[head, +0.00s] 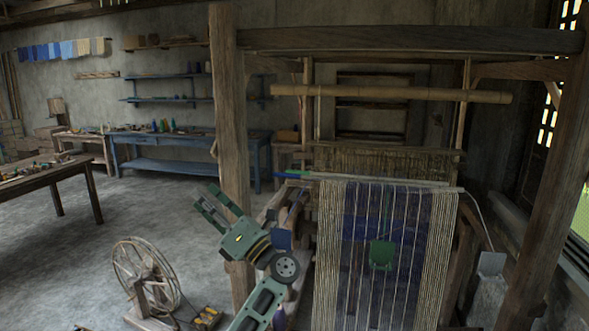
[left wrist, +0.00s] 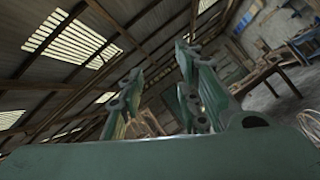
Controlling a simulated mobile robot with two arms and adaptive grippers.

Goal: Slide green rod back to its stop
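A thin rod lies across the loom at the top of the warp. Its left end is blue (head: 290,175) and a short stretch beside that looks green (head: 310,174); the rest is pale. I cannot tell whether these are one rod or several. My left gripper (head: 204,195) is left of the loom, in front of the thick wooden post, apart from the rod. Its two fingers are spread with nothing between them. In the left wrist view the gripper (left wrist: 190,50) points towards the room and roof, also empty. My right gripper is not in view.
The loom's wooden post (head: 228,120) stands just behind my left gripper. A spinning wheel (head: 145,275) stands on the floor at lower left. A green patch (head: 382,255) shows at the blue warp. Floor (head: 150,212) between the tables and loom is clear.

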